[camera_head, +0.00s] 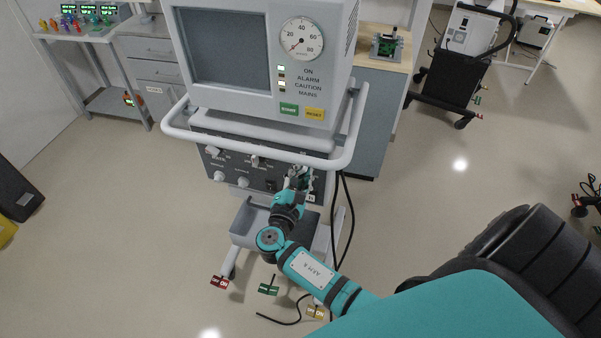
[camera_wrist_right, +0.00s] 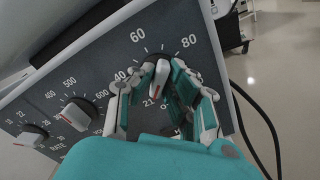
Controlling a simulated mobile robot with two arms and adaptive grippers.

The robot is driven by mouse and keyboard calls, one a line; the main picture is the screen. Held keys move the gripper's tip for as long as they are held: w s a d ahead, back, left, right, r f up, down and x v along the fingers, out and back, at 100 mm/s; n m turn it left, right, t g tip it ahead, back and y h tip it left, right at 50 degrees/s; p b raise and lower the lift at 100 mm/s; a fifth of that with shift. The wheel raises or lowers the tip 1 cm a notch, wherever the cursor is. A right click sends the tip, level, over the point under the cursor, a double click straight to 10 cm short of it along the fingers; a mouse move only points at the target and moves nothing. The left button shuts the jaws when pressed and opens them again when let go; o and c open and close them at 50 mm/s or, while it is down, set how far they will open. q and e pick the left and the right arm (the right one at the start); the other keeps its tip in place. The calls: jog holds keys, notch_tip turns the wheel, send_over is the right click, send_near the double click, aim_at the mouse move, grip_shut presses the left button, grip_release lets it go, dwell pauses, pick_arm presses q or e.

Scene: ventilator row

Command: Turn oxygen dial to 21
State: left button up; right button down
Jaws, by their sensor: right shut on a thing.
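The oxygen dial (camera_wrist_right: 161,74) is a white bar knob on the ventilator's dark grey control panel (camera_wrist_right: 112,65). Marks 40, 60, 80 and 21 show around it. A red mark at the knob's lower end lies close to the 21; the fingers partly cover the scale, so I cannot tell exact alignment. My right gripper (camera_wrist_right: 152,88) is shut on the dial, with fingers on both sides of it. In the head view my right gripper (camera_head: 298,180) is at the panel's right end and hides the dial. My left gripper is not in view.
The ventilator's white handle rail (camera_head: 250,152) runs above the panel, close over my right gripper. Other knobs (camera_wrist_right: 76,113) sit to the left on the panel. Black cables (camera_head: 345,220) hang at the right side. Small coloured tags (camera_head: 268,289) show near the cart's base.

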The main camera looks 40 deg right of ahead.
jog(key=c, duration=1.3)
grip_release()
jog(key=shift+c, duration=0.2)
jog(key=shift+s+a+f, duration=0.1)
jog(key=shift+s+a, duration=0.05)
jog(key=shift+a, duration=0.05)
jog(key=v, duration=1.1)
jog(key=shift+s+a, duration=0.2)
jog(key=shift+a, duration=0.05)
